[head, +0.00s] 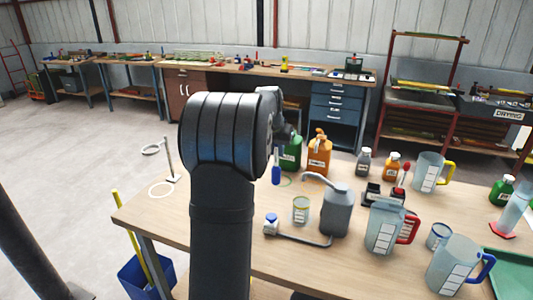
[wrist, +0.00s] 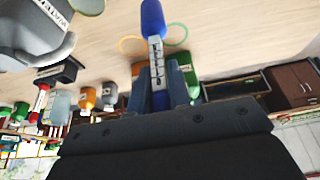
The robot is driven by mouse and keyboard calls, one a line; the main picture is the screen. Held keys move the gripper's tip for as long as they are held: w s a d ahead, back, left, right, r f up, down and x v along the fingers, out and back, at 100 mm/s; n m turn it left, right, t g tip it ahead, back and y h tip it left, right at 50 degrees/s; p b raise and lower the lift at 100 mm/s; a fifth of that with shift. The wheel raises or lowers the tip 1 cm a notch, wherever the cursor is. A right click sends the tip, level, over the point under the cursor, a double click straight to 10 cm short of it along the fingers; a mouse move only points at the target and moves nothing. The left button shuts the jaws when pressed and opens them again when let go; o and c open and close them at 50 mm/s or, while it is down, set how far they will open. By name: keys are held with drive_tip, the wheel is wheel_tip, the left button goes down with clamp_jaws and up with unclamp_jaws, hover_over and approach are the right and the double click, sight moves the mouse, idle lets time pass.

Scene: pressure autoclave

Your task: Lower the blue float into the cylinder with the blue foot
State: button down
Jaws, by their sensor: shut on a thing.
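My gripper (wrist: 160,82) is shut on the blue float (wrist: 155,22), a slim rod with a blue bulb and a white printed scale. In the head view, the float (head: 276,168) hangs upright in the air over the table, below my gripper (head: 287,137), which is partly hidden by my own arm. I cannot make out a cylinder with a blue foot in either view; my arm covers part of the table. A clear cylinder with a red foot (head: 503,234) stands at the right edge. A red float (head: 405,174) stands near a dark holder (head: 372,193).
Green and orange bottles (head: 319,155) stand behind the float. A grey spouted can (head: 337,210), a small tin (head: 300,210) and clear jugs (head: 385,228) stand to the right. A ring stand (head: 169,160) is at the left edge. Thin coloured rings (wrist: 131,44) lie on the tabletop.

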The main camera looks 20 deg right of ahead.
drive_tip(key=w+a+r+n+y, duration=0.1)
drive_tip(key=w+a+r+n, duration=0.2)
drive_tip(key=a, duration=0.5)
drive_tip(key=w+a+r+n+t+y, duration=0.1)
drive_tip(key=w+a+r+n, duration=0.2)
drive_tip(key=a+r, duration=0.3)
drive_tip(key=w+a+r+n+y, duration=0.1)
drive_tip(key=w+a+r+n, duration=0.2)
drive_tip(key=a, duration=0.8)
wheel_tip(320, 180, up, 2)
drive_tip(key=shift+w+a+r, duration=0.15)
drive_tip(key=shift+w, duration=0.25)
wheel_tip(320, 180, down, 16)
drive_tip(key=shift+f, duration=0.25)
idle(0.4)
drive_tip(key=shift+s+f, duration=0.15)
drive_tip(key=shift+f, duration=0.1)
drive_tip(key=c, duration=1.4)
unclamp_jaws()
drive_tip(key=shift+o, duration=0.7)
drive_tip(key=v, duration=1.8)
